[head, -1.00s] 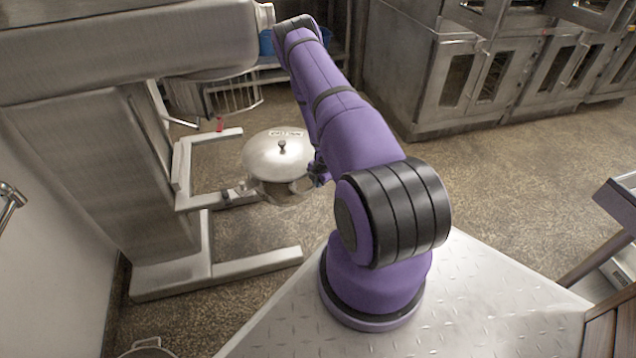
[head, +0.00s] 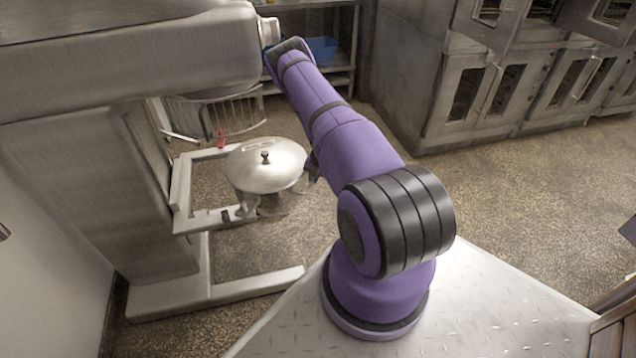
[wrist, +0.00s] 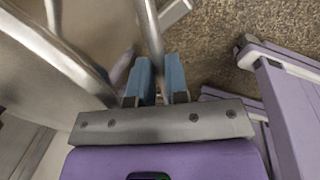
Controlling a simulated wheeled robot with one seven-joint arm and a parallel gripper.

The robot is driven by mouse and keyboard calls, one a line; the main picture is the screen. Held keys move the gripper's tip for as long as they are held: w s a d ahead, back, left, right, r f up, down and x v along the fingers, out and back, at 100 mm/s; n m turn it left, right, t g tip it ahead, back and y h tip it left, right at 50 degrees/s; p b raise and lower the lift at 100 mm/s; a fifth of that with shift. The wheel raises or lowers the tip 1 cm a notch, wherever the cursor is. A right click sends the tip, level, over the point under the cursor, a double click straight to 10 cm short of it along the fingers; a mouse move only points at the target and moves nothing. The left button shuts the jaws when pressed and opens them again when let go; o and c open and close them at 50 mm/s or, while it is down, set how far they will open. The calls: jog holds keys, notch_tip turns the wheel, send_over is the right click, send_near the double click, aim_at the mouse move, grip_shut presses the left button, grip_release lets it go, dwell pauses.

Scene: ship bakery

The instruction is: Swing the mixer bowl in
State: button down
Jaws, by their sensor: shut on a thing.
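The mixer bowl (head: 265,167) is a steel bowl with a domed lid and dark knob. In the head view it is upright beside the mixer column (head: 150,190), between the arms of a steel cradle (head: 178,200), overlapping the tip of the far arm. My gripper (head: 313,168) is at the bowl's right side, mostly hidden behind my arm. In the wrist view my gripper (wrist: 160,82) has blue fingertips shut on a thin metal bar (wrist: 151,30), seemingly the bowl's handle. The bowl's curved side (wrist: 45,60) fills the left of that view.
A red knob (head: 221,139) is by the far cradle arm. The mixer's foot (head: 240,290) lies along the floor. Steel ovens (head: 500,90) stand back right, with open floor before them.

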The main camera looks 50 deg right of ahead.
jog(key=w+n, duration=0.1)
jog(key=w, duration=0.1)
jog(key=w+d+n, duration=0.1)
jog(key=w, duration=0.2)
jog(key=w+d+n, duration=0.1)
jog(key=w, duration=0.1)
jog(key=shift+w+y, duration=0.3)
jog(key=shift+w, duration=0.05)
jog(key=w+n, duration=0.1)
jog(key=w, duration=0.2)
jog(key=w+n, duration=0.1)
jog(key=w, duration=0.2)
jog(key=w+n, duration=0.2)
jog(key=w, duration=0.2)
jog(key=shift+w+a+r+g, duration=0.1)
jog(key=shift+a+g, duration=0.3)
